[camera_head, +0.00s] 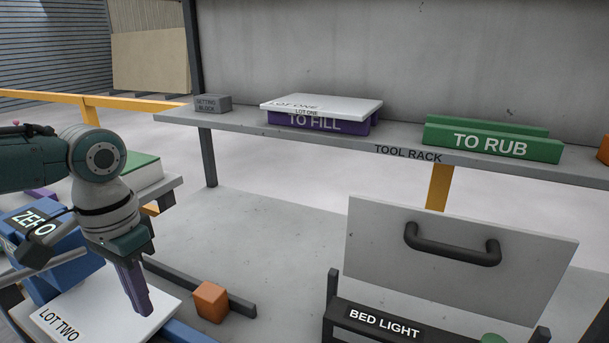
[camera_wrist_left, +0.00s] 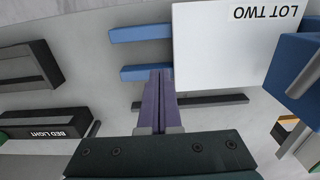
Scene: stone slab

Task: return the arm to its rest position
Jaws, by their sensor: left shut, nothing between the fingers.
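My left gripper (camera_head: 139,304) comes in from the left in the head view and points down. Its purple fingers are shut with nothing between them. In the head view its tips overlap the white slab labelled LOT TWO (camera_head: 62,318). In the left wrist view the shut fingers (camera_wrist_left: 160,76) appear beside the edge of that slab (camera_wrist_left: 235,50); whether they touch it I cannot tell. My right gripper shows in neither view.
A blue machine marked ZERO (camera_head: 65,262) stands close to my left arm. An orange block (camera_head: 210,301) lies to the right. The BED LIGHT box (camera_head: 375,322) and a panel with a handle (camera_head: 480,275) stand front right. The tool rack (camera_head: 395,152) runs behind, carrying a white LOT ONE slab (camera_head: 340,103).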

